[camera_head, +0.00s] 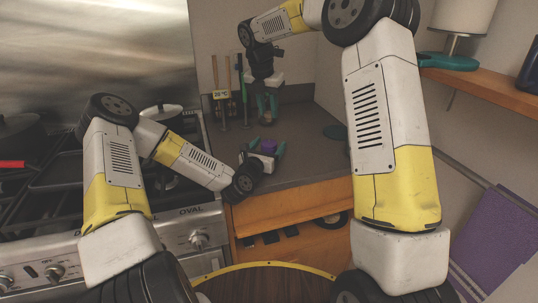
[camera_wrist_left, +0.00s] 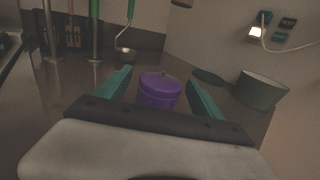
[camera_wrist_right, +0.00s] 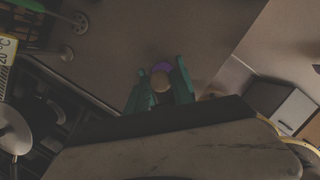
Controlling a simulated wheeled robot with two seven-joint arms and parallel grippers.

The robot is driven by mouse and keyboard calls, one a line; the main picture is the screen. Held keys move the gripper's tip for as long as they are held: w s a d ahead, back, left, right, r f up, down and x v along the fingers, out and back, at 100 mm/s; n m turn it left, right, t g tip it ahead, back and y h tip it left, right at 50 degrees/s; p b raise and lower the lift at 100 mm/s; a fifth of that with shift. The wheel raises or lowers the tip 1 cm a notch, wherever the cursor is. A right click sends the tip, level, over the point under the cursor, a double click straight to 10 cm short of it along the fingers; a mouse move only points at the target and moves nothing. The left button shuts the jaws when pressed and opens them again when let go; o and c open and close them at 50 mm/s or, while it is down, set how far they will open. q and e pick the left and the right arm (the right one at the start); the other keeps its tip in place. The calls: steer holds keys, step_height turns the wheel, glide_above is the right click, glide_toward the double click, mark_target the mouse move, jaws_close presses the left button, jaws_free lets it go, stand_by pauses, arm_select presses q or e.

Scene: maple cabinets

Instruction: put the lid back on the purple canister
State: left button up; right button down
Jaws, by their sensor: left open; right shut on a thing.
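The purple canister (camera_head: 268,145) stands upright on the grey counter. In the left wrist view the canister (camera_wrist_left: 158,94) is between the fingers of my left gripper (camera_head: 266,151). That gripper is open, with a gap visible on both sides of the canister. My right gripper (camera_head: 267,112) is above the counter, higher in the head view than the canister. It points down and is shut on a small round brownish thing, apparently the lid (camera_wrist_right: 160,82). The lid is hardly visible in the head view.
A stove (camera_head: 60,190) with pans is at the left. Upright utensils or posts (camera_head: 222,95) stand behind the canister. A shelf (camera_head: 490,88) carries a lamp at the right.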

mark_target(268, 118)
arm_select(q)
jaws_close()
arm_select(e)
steer(key=shift+f, duration=2.5)
steer(key=shift+f, duration=0.9)
steer(key=shift+f, duration=0.55)
